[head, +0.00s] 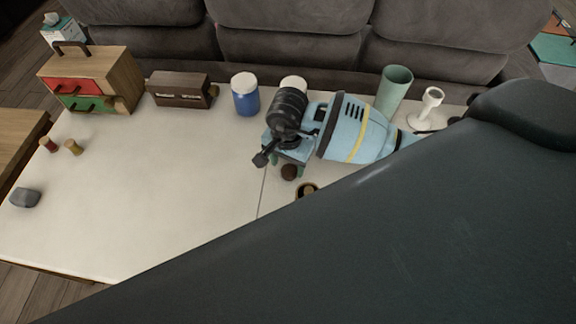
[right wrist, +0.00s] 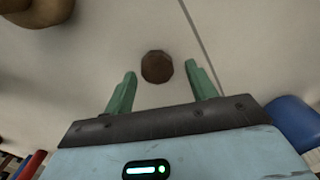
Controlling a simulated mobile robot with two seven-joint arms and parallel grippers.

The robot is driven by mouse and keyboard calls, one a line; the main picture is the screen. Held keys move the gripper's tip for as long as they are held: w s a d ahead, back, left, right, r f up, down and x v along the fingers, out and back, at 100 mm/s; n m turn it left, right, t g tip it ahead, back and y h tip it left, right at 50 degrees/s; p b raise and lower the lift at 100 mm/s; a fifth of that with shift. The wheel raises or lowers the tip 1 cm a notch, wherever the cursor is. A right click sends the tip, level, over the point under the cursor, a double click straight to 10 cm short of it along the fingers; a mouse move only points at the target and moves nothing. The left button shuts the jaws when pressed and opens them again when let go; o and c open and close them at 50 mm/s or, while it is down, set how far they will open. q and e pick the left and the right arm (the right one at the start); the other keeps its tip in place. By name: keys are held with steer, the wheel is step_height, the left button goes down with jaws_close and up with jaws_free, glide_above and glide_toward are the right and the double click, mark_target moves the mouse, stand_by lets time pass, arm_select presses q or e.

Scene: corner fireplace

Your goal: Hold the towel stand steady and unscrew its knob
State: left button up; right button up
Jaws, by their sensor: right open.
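A small dark brown round piece (head: 289,172), which looks like a knob, is at my right gripper (head: 287,167). In the right wrist view this brown piece (right wrist: 157,66) shows between and just beyond the two green fingertips of the right gripper (right wrist: 160,70), with gaps on both sides. The right gripper is open and empty. A white stand with a round base and an upright post (head: 430,105) is at the right; it may be the towel stand, but I cannot tell. No knob shows on it. My left gripper is not in view.
A brown ring-shaped piece (head: 307,190) is partly hidden by my dark body part. A blue jar (head: 245,96), green cup (head: 394,88), brown box (head: 178,90) and drawer cabinet (head: 98,78) line the back. The table's left middle is clear.

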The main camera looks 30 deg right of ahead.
mark_target(287, 169)
step_height(287, 169, up, 10)
stand_by(0.4)
steer(key=shift+r, duration=0.1)
